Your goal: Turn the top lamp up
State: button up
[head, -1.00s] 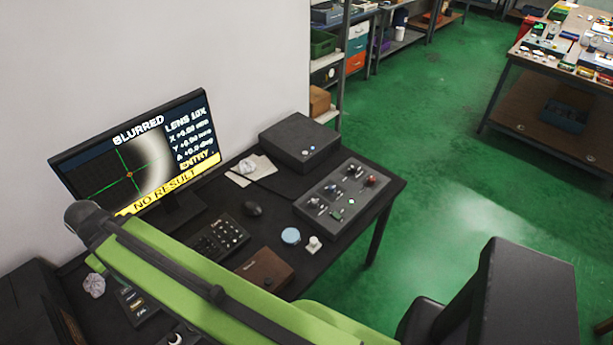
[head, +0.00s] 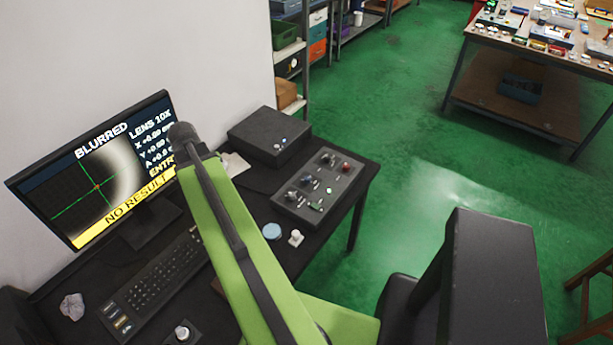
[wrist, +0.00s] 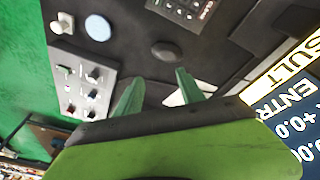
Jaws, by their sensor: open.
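The grey control panel (head: 325,205) lies on the dark desk, with several knobs and switches, a red button (head: 346,167) and a green part (head: 316,207). Its labels are too small to read, so I cannot tell which control is the top lamp's. The panel (wrist: 72,62) also shows at the left of the wrist view, with dark knobs (wrist: 91,95) on it. My gripper (wrist: 158,86) is open and empty, its two green fingers apart above the desk, to the right of the panel in that view. In the head view my arm hides the gripper.
The monitor (head: 100,165) reads "BLURRED" and "NO RESULT". A black box (head: 268,135) stands behind the panel. A light blue disc (head: 272,231) and a small white piece (head: 296,238) lie near its front. A keyboard (head: 155,270) lies left of my arm; a dark mouse (wrist: 166,51) shows in the wrist view.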

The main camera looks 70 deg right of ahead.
jog(key=s+d+m+h, duration=0.1)
jog(key=s+d+m, duration=0.4)
jog(key=s+d, duration=0.75)
jog(key=m+g, duration=0.2)
jog(key=m, duration=0.1)
send_near(308, 178)
jog(key=b+x, duration=0.8)
jog(key=b, duration=0.8)
jog(key=shift+f, duration=0.4)
jog(key=shift+r, duration=0.1)
grip_shut()
